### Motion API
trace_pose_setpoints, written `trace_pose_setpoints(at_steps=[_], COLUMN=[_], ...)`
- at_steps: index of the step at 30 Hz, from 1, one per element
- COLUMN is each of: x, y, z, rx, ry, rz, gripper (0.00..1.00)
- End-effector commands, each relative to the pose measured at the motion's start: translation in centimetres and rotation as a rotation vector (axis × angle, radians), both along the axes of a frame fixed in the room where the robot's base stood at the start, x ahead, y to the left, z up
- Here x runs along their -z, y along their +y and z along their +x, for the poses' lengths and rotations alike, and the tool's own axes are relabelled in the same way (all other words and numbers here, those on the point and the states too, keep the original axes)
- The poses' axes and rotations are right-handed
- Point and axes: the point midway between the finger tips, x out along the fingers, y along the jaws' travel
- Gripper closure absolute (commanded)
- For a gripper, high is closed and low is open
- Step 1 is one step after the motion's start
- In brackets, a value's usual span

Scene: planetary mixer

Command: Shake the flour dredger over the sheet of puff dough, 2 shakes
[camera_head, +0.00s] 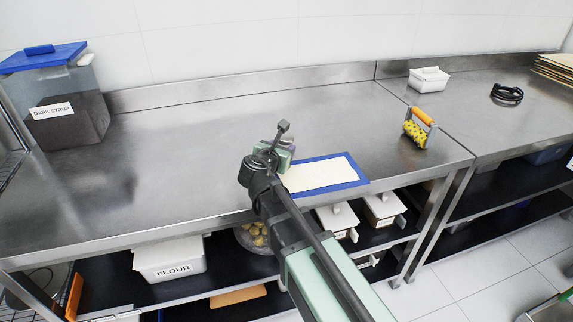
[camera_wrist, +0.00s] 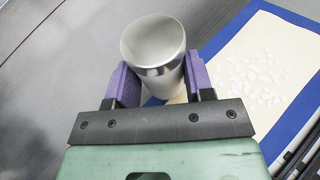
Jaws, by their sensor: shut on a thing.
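The sheet of puff dough (camera_head: 318,174) is a pale rectangle on a blue mat (camera_head: 361,181) near the front edge of the steel worktop. In the wrist view, the dough (camera_wrist: 291,50) carries a patch of white flecks. My gripper (camera_wrist: 160,88) is shut on the flour dredger (camera_wrist: 154,42), a silvery metal cylinder with a smooth, rounded end facing the camera. The purple finger pads press on its two sides. In the head view my gripper (camera_head: 272,155) is at the left edge of the mat, and my arm hides most of the dredger.
A dark syrup container (camera_head: 62,125) with a blue lid stands at the left. A yellow roller (camera_head: 415,133) with an orange handle and a white lidded box (camera_head: 429,80) are at the right. A flour bin (camera_head: 170,258) is on the lower shelf. The worktop left of my gripper is clear.

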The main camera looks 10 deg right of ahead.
Motion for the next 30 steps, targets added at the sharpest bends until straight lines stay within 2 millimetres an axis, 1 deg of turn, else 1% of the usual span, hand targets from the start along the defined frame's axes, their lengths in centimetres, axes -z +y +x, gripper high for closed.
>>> trace_pose_setpoints(at_steps=[3, 10, 13, 18, 21, 30], x=[0.1, 0.1, -0.9, -3.4, -4.1, -3.8], y=[-0.5, -0.5, -0.5, -0.5, -0.5, -0.5], z=[-0.3, -0.3, -0.3, -0.3, -0.3, -0.3], rx=[0.003, 0.002, 0.002, 0.001, 0.001, 0.002], ry=[0.084, 0.086, 0.086, 0.085, 0.085, 0.084], rz=[-0.072, -0.074, -0.074, -0.073, -0.073, -0.072], gripper=[1.0, 1.0, 1.0, 1.0, 1.0, 1.0])
